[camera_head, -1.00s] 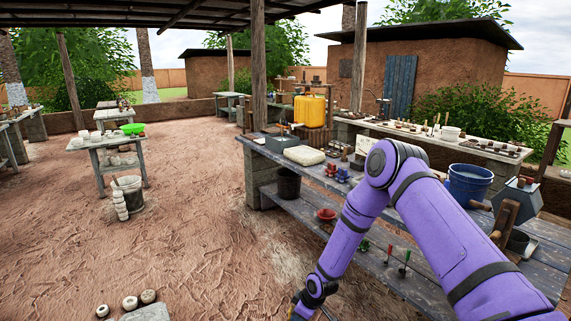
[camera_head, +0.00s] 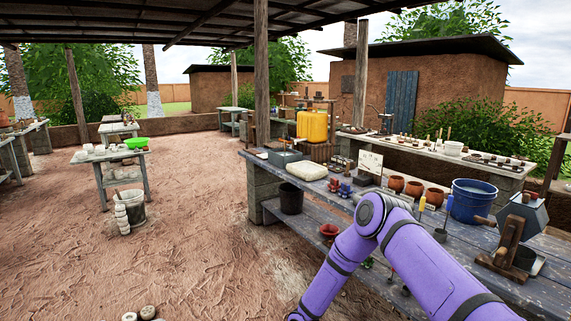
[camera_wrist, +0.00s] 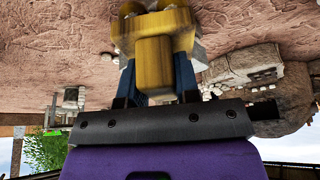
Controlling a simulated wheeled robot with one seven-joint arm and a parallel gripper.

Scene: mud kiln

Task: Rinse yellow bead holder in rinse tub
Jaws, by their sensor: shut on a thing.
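The yellow bead holder (camera_wrist: 155,55) is in the wrist view, a chunky yellow piece with rounded ends at the top edge. My gripper (camera_wrist: 156,82) is shut on it, with a dark blue finger on each side. In the head view my forearm runs out of the bottom edge, so the gripper and holder are hidden there. A blue bucket (camera_head: 468,208) stands on the right workbench. I cannot tell whether it is the rinse tub; no other tub is clearly identifiable.
A small table (camera_head: 110,157) with a green bowl (camera_head: 136,143) stands left. A bucket (camera_head: 131,200) stands below it. Open dirt floor lies between.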

